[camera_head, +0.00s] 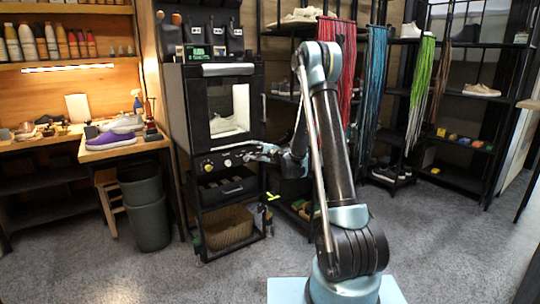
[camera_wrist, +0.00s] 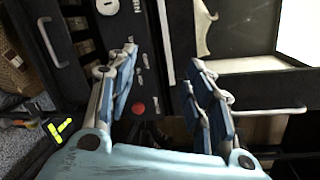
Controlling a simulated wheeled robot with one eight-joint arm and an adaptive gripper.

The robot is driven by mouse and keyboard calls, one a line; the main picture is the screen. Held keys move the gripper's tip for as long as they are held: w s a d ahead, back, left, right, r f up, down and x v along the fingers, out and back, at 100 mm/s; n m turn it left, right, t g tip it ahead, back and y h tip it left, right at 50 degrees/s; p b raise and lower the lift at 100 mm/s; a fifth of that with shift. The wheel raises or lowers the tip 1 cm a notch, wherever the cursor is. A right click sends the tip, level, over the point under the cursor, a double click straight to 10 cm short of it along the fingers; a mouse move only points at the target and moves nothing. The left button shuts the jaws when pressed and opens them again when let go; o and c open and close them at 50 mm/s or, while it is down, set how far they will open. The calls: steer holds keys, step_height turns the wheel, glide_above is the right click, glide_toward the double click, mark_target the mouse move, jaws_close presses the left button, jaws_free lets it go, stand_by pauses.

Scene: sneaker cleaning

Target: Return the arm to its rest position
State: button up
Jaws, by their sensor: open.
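My arm rises from its base at the lower centre of the head view and bends over toward the black cleaning machine (camera_head: 220,75). My gripper (camera_head: 250,152) is in front of the machine's control panel, just below its lit window. In the wrist view my gripper (camera_wrist: 160,90) has its two blue-padded fingers spread apart with nothing between them. The machine's panel with a red button (camera_wrist: 138,108) and a white knob (camera_wrist: 107,6) shows behind and beside the fingers. I cannot tell whether a finger touches the panel.
A wooden side table (camera_head: 125,146) with purple and white sneakers stands left, beside a dark bin (camera_head: 150,224). A wicker basket (camera_head: 228,226) sits below the machine. Shelves with hanging coloured laces (camera_head: 372,85) stand behind my arm. Carpet floor (camera_head: 440,235) at the right is clear.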

steer(key=s+d+r+n+g+h, duration=0.1)
steer(key=s+d+r+n+g, duration=0.15)
steer(key=s, duration=0.55)
steer(key=s+d+r+n+g+h, duration=0.1)
steer(key=s+d+r+n, duration=0.25)
steer(key=s, duration=0.45)
steer(key=s+d+r+n+g+h, duration=0.1)
steer(key=s+d+r+n+g, duration=0.15)
steer(key=s, duration=0.55)
steer(key=s+d+f+n+g+h, duration=0.1)
steer(key=s+d+f+n+h, duration=0.1)
steer(key=s+d, duration=0.4)
steer(key=s+d+f+n+g+h, duration=0.1)
steer(key=s+d+f, duration=0.4)
steer(key=s, duration=1)
steer(key=s+d+f+n+g+h, duration=0.2)
steer(key=s+d, duration=0.5)
steer(key=s, duration=0.4)
steer(key=f+n+h, duration=0.1)
steer(key=f+h, duration=0.1)
steer(key=shift+s+d+h, duration=0.15)
steer(key=shift+s+h, duration=0.2)
steer(key=shift+h, duration=0.05)
steer(key=shift+w+f, duration=0.15)
steer(key=shift+w, duration=0.35)
